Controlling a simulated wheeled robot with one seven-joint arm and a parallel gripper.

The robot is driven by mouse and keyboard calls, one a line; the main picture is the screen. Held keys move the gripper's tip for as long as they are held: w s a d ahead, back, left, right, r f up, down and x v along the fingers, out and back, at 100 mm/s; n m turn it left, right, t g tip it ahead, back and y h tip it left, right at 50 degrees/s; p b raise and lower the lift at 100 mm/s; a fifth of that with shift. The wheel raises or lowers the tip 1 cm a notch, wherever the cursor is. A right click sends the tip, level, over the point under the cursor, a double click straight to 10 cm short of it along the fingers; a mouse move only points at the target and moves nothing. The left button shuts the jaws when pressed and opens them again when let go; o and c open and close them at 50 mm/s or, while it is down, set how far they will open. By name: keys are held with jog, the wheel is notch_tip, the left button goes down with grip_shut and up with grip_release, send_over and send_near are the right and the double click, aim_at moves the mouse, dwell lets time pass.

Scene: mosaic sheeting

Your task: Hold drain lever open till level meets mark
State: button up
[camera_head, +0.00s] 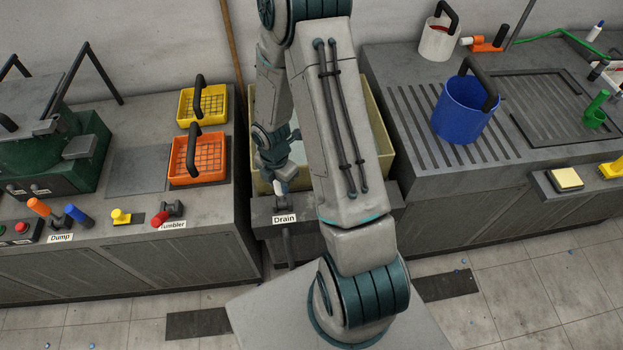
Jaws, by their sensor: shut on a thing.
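My gripper (277,177) points down at the front of the pale yellow tank, just above the white "Drain" label (285,218). It is shut on the drain lever (282,200), whose pale handle shows only in part below the fingers. The lever's exact tilt is hard to tell. The pale yellow tank (386,150) stands behind my arm, which covers most of its middle. A strip of its inside shows beside the arm. I cannot make out the liquid level or the mark.
An orange basket (199,179) and a yellow basket (224,104) stand on the left counter, close to my gripper. The tumbler lever (170,211) and dump levers (58,218) are further left. A blue bucket (458,112) stands on the right drainboard.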

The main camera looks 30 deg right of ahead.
jog(key=shift+w, duration=0.2)
jog(key=o, duration=1.1)
jog(key=shift+w+d, duration=0.1)
jog(key=shift+r, duration=0.1)
notch_tip(320, 180, up, 14)
jog(key=shift+w+b, duration=0.15)
jog(key=shift+b, duration=0.2)
